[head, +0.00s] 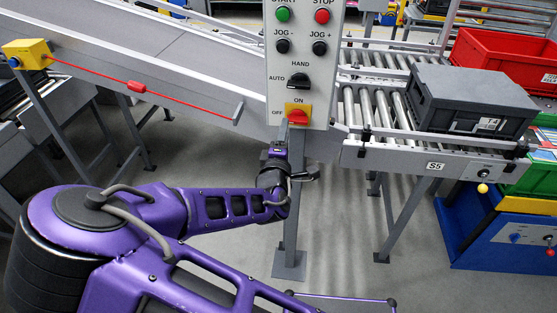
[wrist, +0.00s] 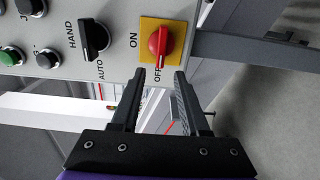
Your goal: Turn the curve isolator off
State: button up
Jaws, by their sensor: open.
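The isolator is a red rotary knob (wrist: 159,42) on a yellow plate, marked ON and OFF, at the lower end of a grey control panel (wrist: 105,12). In the head view the red knob (head: 298,117) sits low on the panel, with ON above and OFF to its left.
A black HAND/AUTO selector (head: 298,81), JOG buttons, a green START button (head: 283,14) and a red STOP button (head: 322,16) are above the knob. A red pull cord (head: 190,103) runs left. A roller conveyor with a grey crate (head: 470,103) stands right.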

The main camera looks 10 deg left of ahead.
jog(key=s, duration=1.2)
jog(key=shift+s+a, duration=0.2)
jog(key=shift+s, duration=0.15)
